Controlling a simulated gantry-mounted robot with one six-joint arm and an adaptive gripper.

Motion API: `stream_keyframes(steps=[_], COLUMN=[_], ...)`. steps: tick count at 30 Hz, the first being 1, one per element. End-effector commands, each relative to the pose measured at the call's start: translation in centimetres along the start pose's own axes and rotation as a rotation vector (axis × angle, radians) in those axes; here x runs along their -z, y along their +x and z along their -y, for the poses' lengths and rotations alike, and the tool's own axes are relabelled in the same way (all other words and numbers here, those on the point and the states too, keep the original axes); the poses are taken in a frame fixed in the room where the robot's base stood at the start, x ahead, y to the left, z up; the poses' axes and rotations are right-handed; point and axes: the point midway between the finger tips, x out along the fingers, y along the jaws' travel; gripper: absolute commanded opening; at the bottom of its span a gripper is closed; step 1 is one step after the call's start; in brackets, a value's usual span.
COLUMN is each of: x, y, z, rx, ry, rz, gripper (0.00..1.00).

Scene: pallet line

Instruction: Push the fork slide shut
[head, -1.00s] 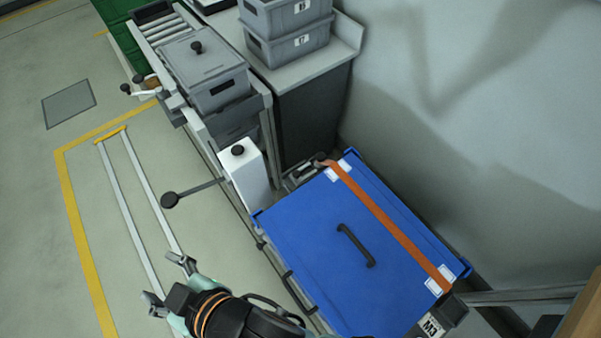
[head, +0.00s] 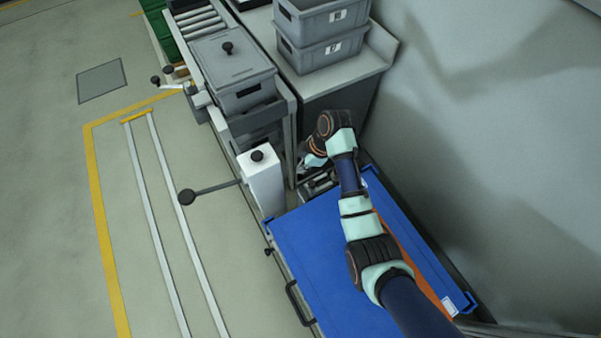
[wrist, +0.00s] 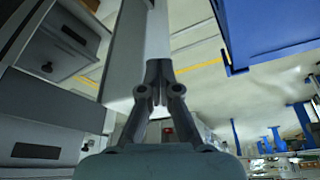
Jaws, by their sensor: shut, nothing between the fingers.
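Two long pale rails joined by a yellow end bar, which look like the fork slide (head: 171,230), reach out over the floor at the left in the head view. Their near ends run out of the picture at the bottom. My gripper (head: 313,161) is far to their right, between the white post and the far corner of the blue lid, partly hidden by my wrist. In the wrist view my gripper (wrist: 158,75) is shut and empty, its fingertips in front of a pale upright surface. I cannot tell whether they touch it.
The white post (head: 263,184) with a black knob stands left of the blue lid (head: 305,250). A black-knobbed lever (head: 187,197) sticks out left. Lidded grey bin (head: 231,62) and stacked grey bins (head: 322,40) stand behind. The floor around the rails is clear.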

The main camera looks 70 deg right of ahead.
Motion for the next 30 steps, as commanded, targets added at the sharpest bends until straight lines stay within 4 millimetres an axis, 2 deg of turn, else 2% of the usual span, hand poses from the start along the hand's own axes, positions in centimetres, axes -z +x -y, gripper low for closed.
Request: stream_keyframes(steps=[3, 11, 14, 17, 27, 28, 30], x=[-0.8, -0.8, -0.8, -0.8, -0.9, -0.9, -2.1], y=[-0.1, 0.1, 0.8, 2.5, 10.0, 10.5, 10.0], z=[-0.2, -0.1, -0.1, 0.0, 0.0, 0.1, -0.1], rx=[0.015, 0.014, 0.014, 0.015, 0.015, 0.015, 0.010], ry=[-0.006, -0.006, -0.006, -0.006, -0.006, -0.006, -0.001], rz=[-0.003, -0.003, -0.002, -0.002, -0.001, -0.001, -0.002], gripper=[0.00, 0.00, 0.00, 0.00, 0.00, 0.00, 0.00])
